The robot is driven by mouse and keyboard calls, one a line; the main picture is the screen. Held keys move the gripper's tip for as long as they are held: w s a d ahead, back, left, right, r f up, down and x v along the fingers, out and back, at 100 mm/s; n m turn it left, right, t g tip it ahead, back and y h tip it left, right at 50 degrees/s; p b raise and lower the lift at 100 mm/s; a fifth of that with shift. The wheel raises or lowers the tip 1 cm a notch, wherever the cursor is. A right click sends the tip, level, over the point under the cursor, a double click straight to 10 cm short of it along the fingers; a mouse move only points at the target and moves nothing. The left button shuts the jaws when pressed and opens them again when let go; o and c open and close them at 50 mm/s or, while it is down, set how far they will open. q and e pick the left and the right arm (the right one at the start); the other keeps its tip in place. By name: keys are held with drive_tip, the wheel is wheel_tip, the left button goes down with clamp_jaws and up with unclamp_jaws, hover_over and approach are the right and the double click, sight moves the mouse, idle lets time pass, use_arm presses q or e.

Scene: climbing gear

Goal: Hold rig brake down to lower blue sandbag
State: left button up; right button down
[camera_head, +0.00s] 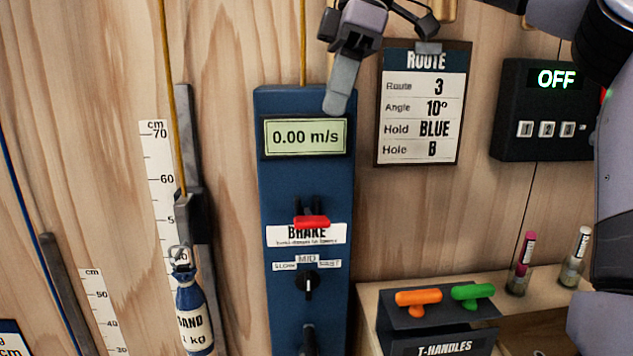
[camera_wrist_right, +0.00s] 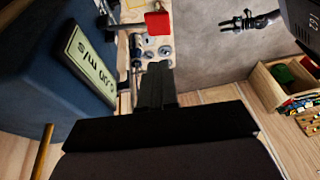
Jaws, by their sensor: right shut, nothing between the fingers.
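The tall blue rig (camera_head: 304,180) stands against the wooden wall, its display reading 0.00 m/s. Its red brake lever (camera_head: 312,222) sticks out above the BRAKE label; it also shows in the right wrist view (camera_wrist_right: 158,22). The blue sandbag (camera_head: 191,313), with a white SAND label, hangs from a yellow rope beside a cm scale at lower left. My right gripper (camera_head: 338,98) is shut and empty in front of the rig's top right, well above the lever. Its closed fingers also show in the right wrist view (camera_wrist_right: 154,82). A dark claw shape there (camera_wrist_right: 250,20) looks like my left gripper; its jaws are unclear.
A ROUTE card (camera_head: 423,105) and a black box reading OFF (camera_head: 543,108) hang right of the rig. A speed knob (camera_head: 307,284) sits below the lever. An orange (camera_head: 418,297) and a green T-handle (camera_head: 472,291) stand on a block at lower right.

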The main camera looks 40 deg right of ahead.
use_arm(q)
drive_tip(key=shift+w+d, duration=0.25)
use_arm(e)
drive_tip(key=shift+w+d, duration=0.2)
drive_tip(key=shift+d, duration=0.05)
hover_over(311, 218)
drive_tip(key=d, duration=0.1)
wheel_tip(311, 218, down, 11)
drive_tip(key=shift+f+b, duration=0.15)
drive_tip(key=shift+b, duration=0.3)
use_arm(q)
drive_tip(key=shift+f, duration=0.5)
use_arm(e)
drive_tip(key=shift+s+a+f, duration=0.1)
drive_tip(key=shift+s+f, duration=0.15)
drive_tip(key=shift+f, duration=0.75)
